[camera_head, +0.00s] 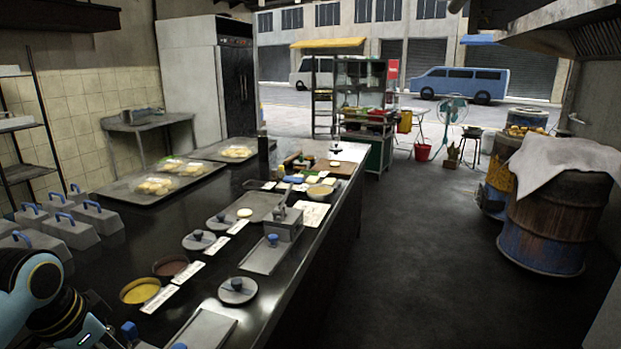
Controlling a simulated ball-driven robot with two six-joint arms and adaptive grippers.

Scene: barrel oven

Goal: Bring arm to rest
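My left arm (30,285) comes in at the bottom left corner, with light blue joint covers and black links. It is bent low over the near left end of the dark counter (120,255). A dark part at the arm's end (75,325) runs to the bottom edge of the picture. Its fingers cannot be made out there, and nothing held can be seen. My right arm and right gripper are not in view.
Close to my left arm stand several grey blocks with blue handles (98,218). Bowls of yellow (140,291) and brown (171,266) filling, round lids (237,290) and a metal press (284,222) cover the counter. Rusty barrels (545,230) stand right; the floor aisle (430,270) is clear.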

